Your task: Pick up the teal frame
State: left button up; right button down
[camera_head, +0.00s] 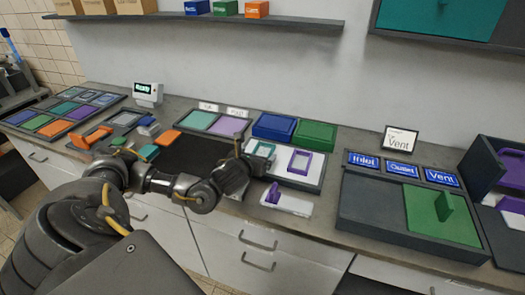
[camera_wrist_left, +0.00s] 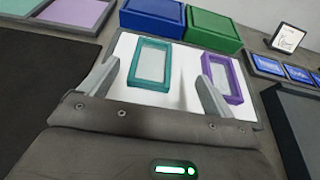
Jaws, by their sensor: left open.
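The teal frame (camera_wrist_left: 148,86) is an upright-looking rectangular ring on a white panel in the left wrist view, lying between my left gripper's fingers, nearer the left finger. In the head view the teal frame (camera_head: 266,146) is partly hidden behind my left gripper (camera_head: 253,157). The left gripper (camera_wrist_left: 160,60) is open, its two grey fingers spread wide; no contact with the frame is visible. My right gripper is not in view.
A purple frame (camera_wrist_left: 236,84) stands just right of the right finger. Blue (camera_head: 274,125) and green (camera_head: 314,134) boxes sit behind the white panel (camera_head: 308,178). A dark mat (camera_head: 190,155) lies to the left. A white block with a purple handle (camera_head: 273,193) is in front.

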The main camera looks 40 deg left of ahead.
aim_at(263, 149)
pick_arm(q)
jog(key=p+x, duration=0.2)
jog(key=x, duration=0.1)
jog(key=shift+w+a+f, duration=0.15)
jog(key=shift+w+a, duration=0.05)
jog(key=shift+a, duration=0.1)
jog(key=shift+w+f, duration=0.2)
jog(key=shift+f, duration=0.1)
jog(key=shift+w+a+p, duration=0.15)
jog(key=shift+w+p, duration=0.05)
jog(key=shift+p, duration=0.15)
jog(key=p+x, duration=0.1)
jog(key=x, duration=0.1)
jog(key=p+x, duration=0.1)
jog(key=x, duration=0.1)
jog(key=shift+s+a+f, duration=0.1)
jog(key=shift+a+f, duration=0.1)
jog(key=shift+a, duration=0.05)
jog(key=shift+w+a+f, duration=0.1)
jog(key=shift+w+f, duration=0.1)
jog(key=shift+w, duration=0.05)
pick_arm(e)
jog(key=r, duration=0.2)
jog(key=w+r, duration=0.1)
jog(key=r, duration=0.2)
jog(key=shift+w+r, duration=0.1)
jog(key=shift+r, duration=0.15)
pick_arm(q)
jog(key=c, duration=1.1)
